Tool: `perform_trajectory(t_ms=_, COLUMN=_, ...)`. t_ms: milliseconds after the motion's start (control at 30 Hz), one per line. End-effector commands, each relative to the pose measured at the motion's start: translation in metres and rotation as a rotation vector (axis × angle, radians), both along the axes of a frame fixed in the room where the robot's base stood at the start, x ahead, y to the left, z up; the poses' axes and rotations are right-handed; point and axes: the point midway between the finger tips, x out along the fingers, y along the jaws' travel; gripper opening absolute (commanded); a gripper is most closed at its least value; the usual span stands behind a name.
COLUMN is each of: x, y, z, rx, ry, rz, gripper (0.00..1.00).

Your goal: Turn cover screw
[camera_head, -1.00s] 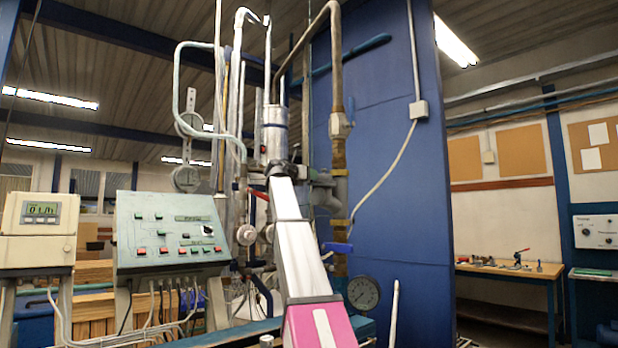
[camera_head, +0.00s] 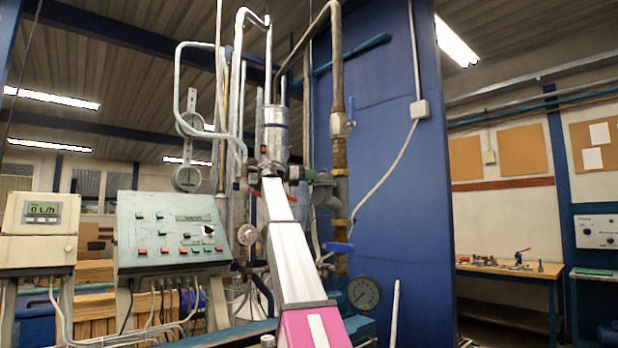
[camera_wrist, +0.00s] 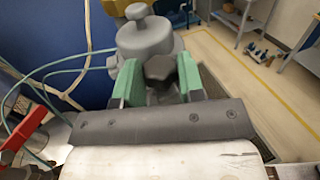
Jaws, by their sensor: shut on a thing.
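My gripper (camera_wrist: 159,76) has two green fingers, one on each side of a dark lobed knob, the cover screw (camera_wrist: 158,67). The fingers are shut on the screw. A grey round cap with a small knob on top (camera_wrist: 146,38) stands just beyond the fingers in the wrist view. In the head view my arm reaches up to the pipework, with my gripper (camera_head: 271,173) just below a silver cylinder (camera_head: 273,138). The screw cannot be made out there.
Pipes and valves crowd around my gripper. A red lever (camera_wrist: 24,132) is at the left of the wrist view. A control panel (camera_head: 170,232) stands left, a blue wall panel (camera_head: 390,170) right.

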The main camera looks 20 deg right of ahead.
Motion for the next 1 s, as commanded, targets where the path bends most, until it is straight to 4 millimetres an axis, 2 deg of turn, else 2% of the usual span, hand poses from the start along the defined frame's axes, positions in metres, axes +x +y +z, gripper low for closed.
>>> perform_trajectory(t_ms=33, x=0.0, y=0.0, z=-0.001, rx=0.0, ry=0.0, rz=0.0, gripper=0.12)
perform_trajectory(t_ms=67, x=0.0, y=0.0, z=-0.001, rx=0.0, ry=-0.001, rz=0.001, gripper=0.39)
perform_trajectory(t_ms=133, x=0.0, y=0.0, z=0.0, rx=0.0, ry=0.0, rz=0.001, gripper=0.61)
perform_trajectory(t_ms=400, x=0.0, y=0.0, z=0.0, rx=0.0, ry=0.0, rz=0.002, gripper=0.61)
perform_trajectory(t_ms=533, x=0.0, y=0.007, z=0.0, rx=0.0, ry=0.0, rz=0.003, gripper=0.61)
perform_trajectory(t_ms=667, x=-0.001, y=0.026, z=0.0, rx=0.0, ry=0.0, rz=0.005, gripper=0.61)
perform_trajectory(t_ms=1000, x=-0.004, y=0.086, z=0.0, rx=0.0, ry=0.0, rz=0.004, gripper=0.61)
